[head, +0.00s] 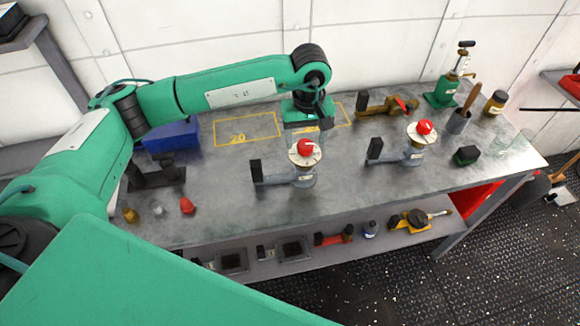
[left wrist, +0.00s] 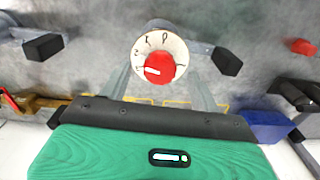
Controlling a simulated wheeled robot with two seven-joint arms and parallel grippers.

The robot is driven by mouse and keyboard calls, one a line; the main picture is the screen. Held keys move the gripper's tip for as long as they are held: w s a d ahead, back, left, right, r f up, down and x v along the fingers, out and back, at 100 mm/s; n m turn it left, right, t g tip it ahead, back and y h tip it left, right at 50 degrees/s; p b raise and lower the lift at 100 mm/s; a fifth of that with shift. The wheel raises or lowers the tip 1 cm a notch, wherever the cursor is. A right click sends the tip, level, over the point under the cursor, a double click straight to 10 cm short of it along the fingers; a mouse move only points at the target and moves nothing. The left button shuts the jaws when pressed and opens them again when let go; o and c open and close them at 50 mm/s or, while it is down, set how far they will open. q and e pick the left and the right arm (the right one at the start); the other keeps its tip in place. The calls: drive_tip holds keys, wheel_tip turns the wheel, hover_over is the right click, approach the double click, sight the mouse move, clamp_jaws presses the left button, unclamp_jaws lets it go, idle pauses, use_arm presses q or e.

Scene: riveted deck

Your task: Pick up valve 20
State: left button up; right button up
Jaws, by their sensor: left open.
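Two grey valves with round white dials and red knobs stand on the metal bench. The left valve (head: 303,168) has a black block on its left-reaching arm; the right valve (head: 410,148) looks alike. My left gripper (head: 305,129) points down just behind and above the left valve, open. In the left wrist view, its fingers (left wrist: 160,88) lie either side of the dial, whose red knob (left wrist: 159,68) shows between them. Contact cannot be told. My right gripper is out of view.
A blue bin (head: 172,136) and a dark bracket (head: 155,172) are on the left. A brass valve (head: 385,104), green pump (head: 443,92), brush cup (head: 459,121) and dark-green block (head: 467,155) stand right. Small caps lie front left. A lower shelf (head: 345,247) holds several parts.

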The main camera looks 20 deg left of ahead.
sight(305, 144)
use_arm(q)
drive_tip(key=shift+f+p, duration=0.35)
drive_tip(key=shift+f, duration=1.15)
drive_tip(key=shift+c, duration=0.4)
drive_tip(key=shift+r, duration=0.1)
clamp_jaws()
